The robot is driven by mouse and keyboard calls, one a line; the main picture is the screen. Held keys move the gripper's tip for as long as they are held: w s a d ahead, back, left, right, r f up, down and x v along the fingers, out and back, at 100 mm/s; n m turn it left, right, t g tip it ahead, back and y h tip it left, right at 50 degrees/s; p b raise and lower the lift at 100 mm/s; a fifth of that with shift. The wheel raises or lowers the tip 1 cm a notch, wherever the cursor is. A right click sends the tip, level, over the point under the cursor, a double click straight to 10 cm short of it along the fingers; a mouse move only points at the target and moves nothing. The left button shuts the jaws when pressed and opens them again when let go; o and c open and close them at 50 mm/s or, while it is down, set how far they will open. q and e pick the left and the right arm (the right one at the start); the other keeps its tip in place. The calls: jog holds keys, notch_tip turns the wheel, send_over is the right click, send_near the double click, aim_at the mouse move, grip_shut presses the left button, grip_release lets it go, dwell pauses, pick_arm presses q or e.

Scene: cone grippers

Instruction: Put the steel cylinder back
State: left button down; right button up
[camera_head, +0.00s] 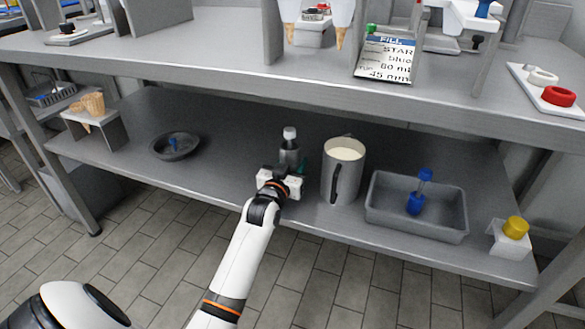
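A small grey steel cylinder with a white cap (289,146) stands upright on the lower shelf, near the middle. My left gripper (284,174) is low over the shelf, directly in front of the cylinder, and hides its lower part. The fingertips are hidden behind the gripper body, so I cannot tell whether they are around the cylinder or touching it. A small green piece (302,167) shows just right of the gripper; what it belongs to is unclear. My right gripper is not in view.
A tall steel jug (342,172) with pale contents stands close right of the gripper. Farther right are a grey tray (385,196) holding a blue item (416,203) and a yellow-topped block (515,228). A dark dish (190,153) lies left. The upper shelf edge (250,84) hangs above.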

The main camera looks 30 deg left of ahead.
pick_arm(q)
jog(key=shift+r, duration=0.1)
jog(key=c, duration=0.8)
grip_release()
jog(key=shift+o, duration=0.2)
